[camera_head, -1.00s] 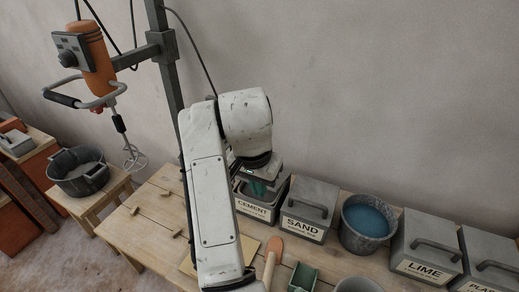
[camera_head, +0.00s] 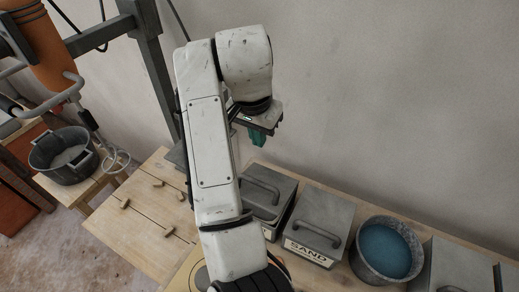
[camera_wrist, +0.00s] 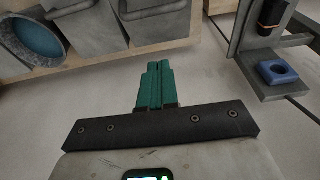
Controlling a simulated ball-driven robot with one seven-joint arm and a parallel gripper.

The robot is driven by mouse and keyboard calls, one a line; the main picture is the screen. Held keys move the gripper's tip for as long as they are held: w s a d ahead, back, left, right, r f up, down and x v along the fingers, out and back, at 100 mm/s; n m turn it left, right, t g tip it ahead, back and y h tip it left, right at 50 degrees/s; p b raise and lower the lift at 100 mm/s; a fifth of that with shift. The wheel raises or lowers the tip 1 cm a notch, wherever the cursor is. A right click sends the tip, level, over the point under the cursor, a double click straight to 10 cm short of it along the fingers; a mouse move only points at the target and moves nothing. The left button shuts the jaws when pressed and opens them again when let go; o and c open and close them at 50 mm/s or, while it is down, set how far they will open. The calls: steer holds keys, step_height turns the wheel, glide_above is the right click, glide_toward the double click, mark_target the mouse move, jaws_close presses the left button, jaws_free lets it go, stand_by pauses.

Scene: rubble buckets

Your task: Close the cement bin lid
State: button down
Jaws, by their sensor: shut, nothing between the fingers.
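The cement bin (camera_head: 265,213) stands on the workbench left of the sand bin, partly hidden behind my arm in the head view. Its grey lid with a bar handle (camera_head: 263,190) appears to lie down flat over the bin. The bin also shows at the top of the wrist view (camera_wrist: 155,20). My gripper (camera_head: 257,139) hangs in front of the wall, above and behind the cement bin, apart from the lid. Its green fingers (camera_wrist: 155,85) are shut together with nothing between them.
The sand bin (camera_head: 319,222) and a bucket with blue contents (camera_head: 387,249) stand to the right. A metal stand (camera_head: 150,60) with an orange mixer (camera_head: 38,50) rises at the left. A dark bucket (camera_head: 64,157) is on a side table.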

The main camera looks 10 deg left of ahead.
steer(key=shift+s+a+f+b+x, duration=0.15)
steer(key=shift+s+b+x, duration=0.25)
steer(key=shift+x, duration=1.65)
steer(key=shift+s+a+f+b+x, duration=0.1)
steer(key=shift+s+a+b+x, duration=0.3)
steer(key=shift+x, duration=1.65)
steer(key=shift+s+f+b+x, duration=0.1)
steer(key=shift+s+b+x, duration=0.3)
steer(key=shift+x, duration=1.7)
steer(key=shift+s, duration=0.2)
